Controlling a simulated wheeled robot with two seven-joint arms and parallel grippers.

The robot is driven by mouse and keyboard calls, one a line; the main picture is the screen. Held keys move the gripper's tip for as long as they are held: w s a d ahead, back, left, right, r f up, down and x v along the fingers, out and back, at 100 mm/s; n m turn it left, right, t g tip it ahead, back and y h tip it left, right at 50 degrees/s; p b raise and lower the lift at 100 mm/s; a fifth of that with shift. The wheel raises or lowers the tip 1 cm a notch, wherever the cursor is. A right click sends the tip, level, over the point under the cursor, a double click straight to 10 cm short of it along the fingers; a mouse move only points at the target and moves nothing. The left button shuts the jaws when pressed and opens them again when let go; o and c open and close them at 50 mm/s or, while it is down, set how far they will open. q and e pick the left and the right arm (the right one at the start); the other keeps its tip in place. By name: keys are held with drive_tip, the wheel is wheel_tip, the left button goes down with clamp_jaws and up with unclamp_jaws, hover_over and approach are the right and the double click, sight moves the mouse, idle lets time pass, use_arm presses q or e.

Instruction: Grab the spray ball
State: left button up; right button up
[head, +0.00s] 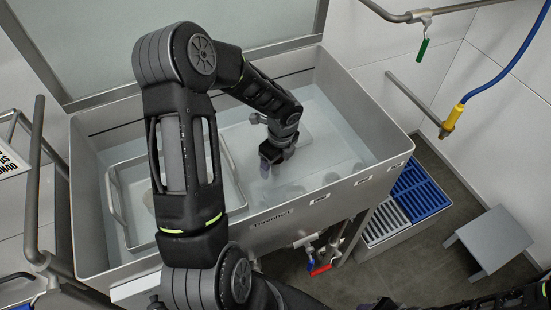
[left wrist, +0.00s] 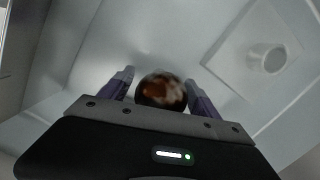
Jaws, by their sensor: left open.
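A shiny dark ball with brown and white reflections, which looks like the spray ball (left wrist: 161,92), shows in the left wrist view between the two fingers of my left gripper (left wrist: 159,78). The fingers stand apart on either side of it; I cannot tell whether they touch it. In the head view my left gripper (head: 268,168) points down inside the large grey tank (head: 355,115). The ball is not clear in the head view. My right gripper is not in view; only a dark part of my right arm shows at the bottom right.
A raised square plate with a short round pipe stub (left wrist: 267,58) is on the tank surface. Red and blue valves (head: 320,269), a blue grate (head: 418,190) and a grey stool (head: 490,240) stand outside.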

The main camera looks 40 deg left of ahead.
use_arm(q)
drive_tip(key=shift+f, duration=0.25)
idle(0.4)
clamp_jaws()
idle(0.6)
